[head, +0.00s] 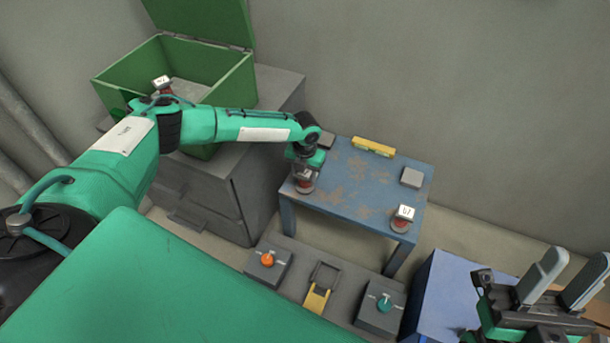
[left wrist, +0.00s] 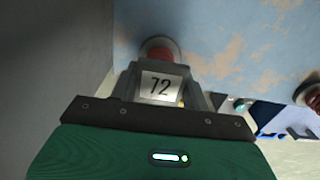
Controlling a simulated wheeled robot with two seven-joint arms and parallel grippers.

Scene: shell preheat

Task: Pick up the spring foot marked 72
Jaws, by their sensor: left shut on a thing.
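The spring foot marked 72 shows in the left wrist view (left wrist: 160,87), its white label facing the camera and its red and grey base beyond. In the head view its reddish base (head: 305,187) shows at the left corner of the blue table (head: 345,195). My left gripper (head: 304,172) is shut on it from above, with a finger on each side of the label. I cannot tell whether the foot touches the table. The gripper hides its upper part in the head view. My right gripper (head: 576,268) is open and empty at the lower right.
A second labelled foot (head: 401,222) stands at the table's right corner. Another sits in the open green box (head: 205,62) on a grey cabinet (head: 240,185). A yellow level (head: 374,147) and a grey block (head: 412,178) lie on the table. Knob panels (head: 378,308) stand in front.

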